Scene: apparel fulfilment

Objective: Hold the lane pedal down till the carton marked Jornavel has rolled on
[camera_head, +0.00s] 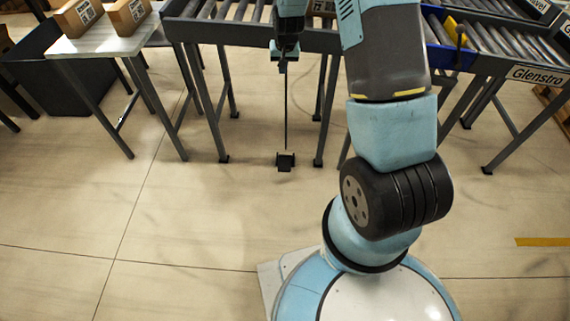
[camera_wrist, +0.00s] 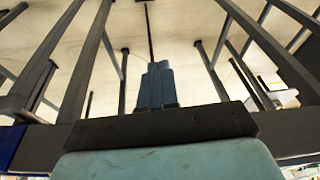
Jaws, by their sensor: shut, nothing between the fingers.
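The lane pedal (camera_head: 286,162) is a small black block on the floor below the conveyor in the head view. A thin dark rod (camera_head: 286,115) stands above it; a rod also shows in the wrist view (camera_wrist: 150,30). My gripper (camera_head: 283,68) points down at the conveyor's front edge, well above the pedal and in line with the rod. Its blue fingers are together and empty, also in the wrist view (camera_wrist: 157,66). Whether they touch the rod is unclear. I cannot make out a carton marked Jornavel.
Two brown cartons (camera_head: 80,17) (camera_head: 126,16) with unreadable labels stand on a pale table (camera_head: 100,45) at the upper left. Roller conveyors (camera_head: 480,38) run along the back, with a yellow part (camera_head: 454,30) and a Glenstro sign (camera_head: 538,76). Dark legs (camera_head: 322,110) flank the pedal. The front floor is clear.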

